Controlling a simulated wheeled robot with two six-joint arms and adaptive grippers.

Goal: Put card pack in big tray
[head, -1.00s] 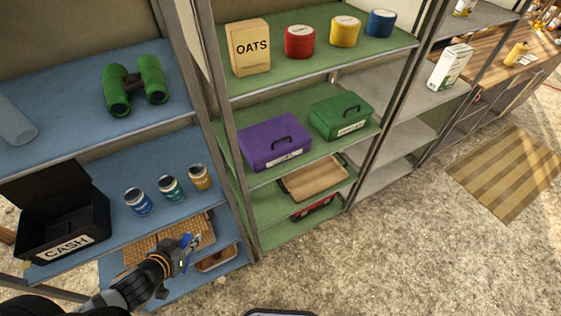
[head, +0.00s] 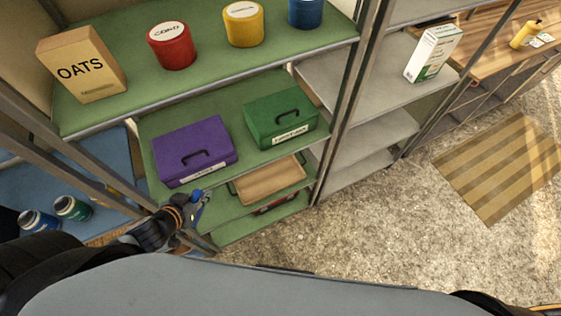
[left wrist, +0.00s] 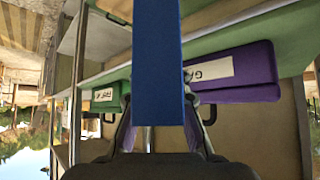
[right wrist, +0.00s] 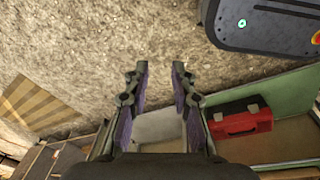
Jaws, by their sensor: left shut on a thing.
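The card pack (left wrist: 157,70) is a flat blue block that rises between my left gripper's fingers in the left wrist view. In the head view its blue end (head: 197,195) shows at the tip of my left gripper (head: 192,208). My left gripper is shut on the pack, in front of the left post side of the green shelves. The big tray (head: 268,182), tan and wooden, lies to its right on a lower green shelf, below the boxes. My right gripper (right wrist: 160,84) is open and empty above the ground.
A purple box (head: 195,152) and a green first-aid box (head: 280,117) stand on the shelf above the tray. A red toolbox (right wrist: 240,122) sits on the bottom shelf. Metal posts edge the shelves. Gravel and a striped mat (head: 493,168) lie to the right.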

